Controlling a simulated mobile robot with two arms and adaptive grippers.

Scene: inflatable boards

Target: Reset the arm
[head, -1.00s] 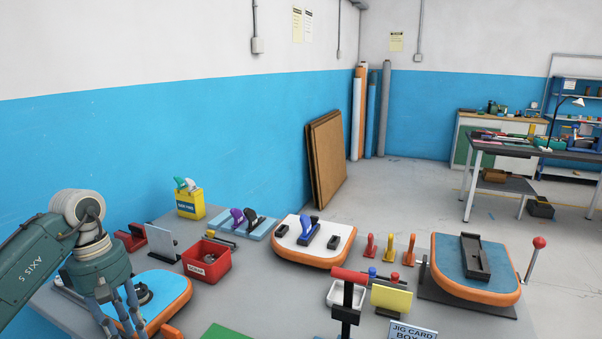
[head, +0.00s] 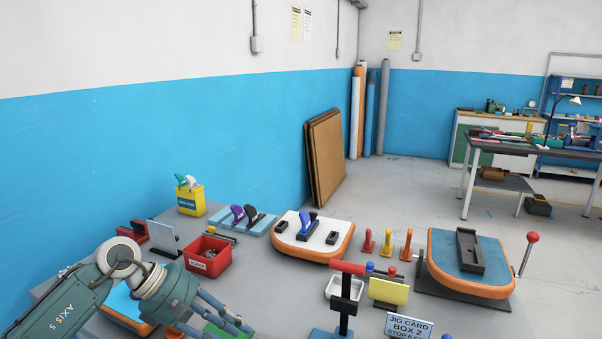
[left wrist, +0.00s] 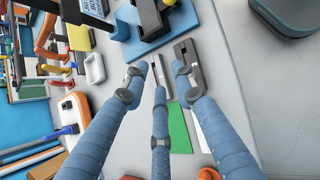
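My left arm comes in from the lower left in the head view. Its left gripper (head: 232,320) has blue fingers and hangs low at the bottom edge, over the front of the grey table. In the left wrist view the fingers (left wrist: 160,75) are spread apart with nothing held between them. Beneath them lie a green sheet (left wrist: 180,128) and a dark slotted part (left wrist: 187,58). My arm partly hides the blue-topped board (head: 119,300) with an orange rim. My right gripper is not in view.
A red bin (head: 208,256), a white-topped board (head: 335,243) and a blue-topped board (head: 500,262) stand on the table (head: 270,290). A red-topped post (head: 346,295) and a card sign (head: 409,326) stand near the front. Bare table lies between the bin and the post.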

